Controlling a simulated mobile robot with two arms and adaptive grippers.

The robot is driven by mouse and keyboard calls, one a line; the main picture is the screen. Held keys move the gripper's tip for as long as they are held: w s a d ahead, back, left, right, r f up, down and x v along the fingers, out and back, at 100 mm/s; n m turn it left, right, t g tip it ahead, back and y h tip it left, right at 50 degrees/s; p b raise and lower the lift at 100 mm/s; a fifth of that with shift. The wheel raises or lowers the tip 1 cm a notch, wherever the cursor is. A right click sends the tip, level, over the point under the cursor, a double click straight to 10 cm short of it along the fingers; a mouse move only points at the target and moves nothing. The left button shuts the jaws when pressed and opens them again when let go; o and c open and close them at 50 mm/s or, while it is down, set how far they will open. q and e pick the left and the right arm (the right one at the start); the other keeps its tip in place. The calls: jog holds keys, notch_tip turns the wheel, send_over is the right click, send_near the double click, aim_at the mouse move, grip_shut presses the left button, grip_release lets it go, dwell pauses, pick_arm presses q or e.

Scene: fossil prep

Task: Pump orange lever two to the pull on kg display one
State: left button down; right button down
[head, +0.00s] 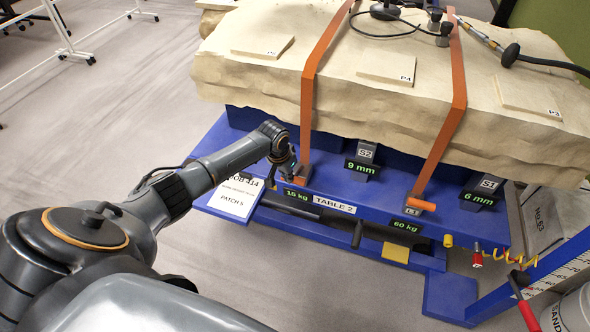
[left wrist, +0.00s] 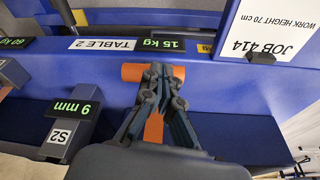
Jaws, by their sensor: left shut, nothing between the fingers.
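My left gripper (head: 289,163) is at the blue table's front edge, by the base of the left orange strap (head: 309,100). In the left wrist view my left gripper (left wrist: 160,75) is shut, its fingertips over the middle of an orange lever handle (left wrist: 131,71). The handle shows on both sides of the fingers; I cannot tell whether they touch it. A display reading 15 kg (head: 297,195) is just in front. Another orange lever (head: 421,203), marked L1, stands at the right strap's foot, behind a display reading 60 kg (head: 406,226). My right gripper is not in view.
A large pale rock block (head: 400,120) lies on the blue table. Displays reading 9 mm (head: 361,168) and 6 mm (head: 478,199) stand on its front ledge. A JOB 414 sheet (head: 236,197) is left of the lever. Open floor (head: 110,120) lies left.

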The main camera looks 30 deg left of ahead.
pick_arm(q)
jog(key=v, duration=1.1)
jog(key=shift+s, duration=0.25)
dwell(0.5)
